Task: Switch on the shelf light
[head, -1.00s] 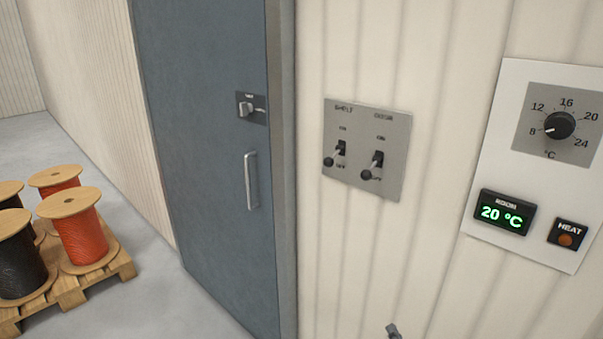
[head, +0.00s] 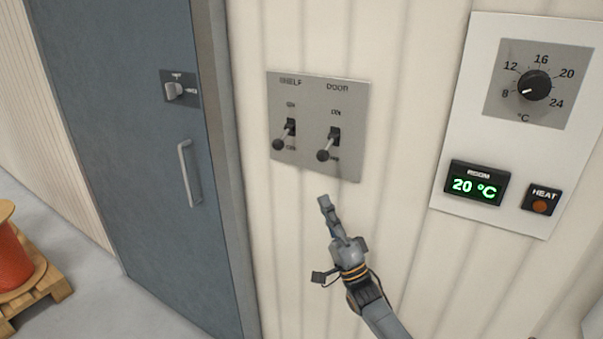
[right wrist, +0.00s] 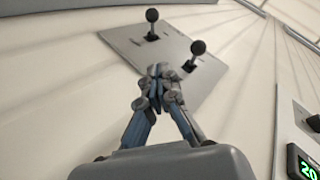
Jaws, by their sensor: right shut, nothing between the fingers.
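A grey switch plate (head: 350,150) on the wall carries two toggle levers. The left lever, under SHELF (head: 283,136), points down towards OFF. The right lever, under DOOR (head: 328,146), also points down. My right gripper (head: 325,202) is shut and empty, just below the plate in the head view and apart from both levers. In the right wrist view the shut fingertips (right wrist: 160,72) overlap the lower edge of the plate (right wrist: 185,62), with both black lever knobs beyond them. My left gripper is not in view.
To the right is a white panel (head: 455,125) with a temperature dial (head: 534,86), a 20 °C display (head: 476,184) and a HEAT button (head: 540,200). To the left is a blue-grey door (head: 110,120) with a handle (head: 188,172). A pallet (head: 40,290) with a reel stands lower left.

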